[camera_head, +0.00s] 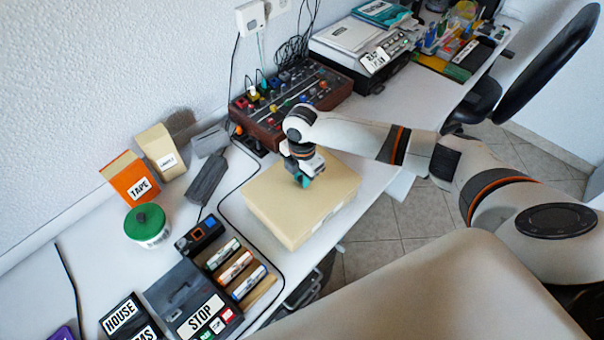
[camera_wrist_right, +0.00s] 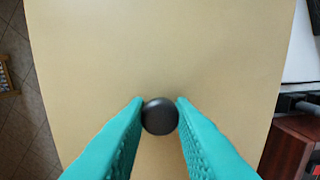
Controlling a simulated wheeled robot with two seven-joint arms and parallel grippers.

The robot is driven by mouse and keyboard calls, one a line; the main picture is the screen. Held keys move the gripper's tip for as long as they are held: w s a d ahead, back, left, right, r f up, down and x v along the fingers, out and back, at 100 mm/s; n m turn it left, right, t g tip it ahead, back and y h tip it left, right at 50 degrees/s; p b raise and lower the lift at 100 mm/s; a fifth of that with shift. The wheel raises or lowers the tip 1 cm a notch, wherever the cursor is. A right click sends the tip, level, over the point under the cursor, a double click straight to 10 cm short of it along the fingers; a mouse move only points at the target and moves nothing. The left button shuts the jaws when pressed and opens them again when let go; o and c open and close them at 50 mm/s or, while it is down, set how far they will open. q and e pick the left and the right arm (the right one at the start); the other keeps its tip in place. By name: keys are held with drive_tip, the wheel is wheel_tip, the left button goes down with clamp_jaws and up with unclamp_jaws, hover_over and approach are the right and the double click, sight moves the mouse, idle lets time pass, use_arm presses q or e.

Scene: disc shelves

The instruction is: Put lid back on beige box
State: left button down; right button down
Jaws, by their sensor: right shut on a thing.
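The beige box (camera_head: 283,222) sits on the white desk in the middle of the head view, and its flat beige lid (camera_head: 334,185) lies on top of it. In the right wrist view the lid (camera_wrist_right: 160,50) fills most of the picture, with a round dark knob (camera_wrist_right: 160,116) on it. My right gripper (camera_head: 302,181) is over the lid, and its teal fingers (camera_wrist_right: 160,118) are shut on the knob. Whether the lid is fully seated on the box I cannot tell. My left gripper is not in view.
A brown mixer with coloured knobs (camera_head: 318,86) stands just behind the box. Left are a green-lidded jar (camera_head: 147,223), an orange TAPE box (camera_head: 131,178) and a dark STOP case (camera_head: 185,297). A black cable runs along the box's left side. The desk edge is near its right side.

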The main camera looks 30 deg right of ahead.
idle(0.3)
drive_tip(key=c, duration=0.7)
unclamp_jaws()
drive_tip(key=shift+r+p, duration=3.55)
drive_tip(key=shift+p, duration=0.25)
clamp_jaws()
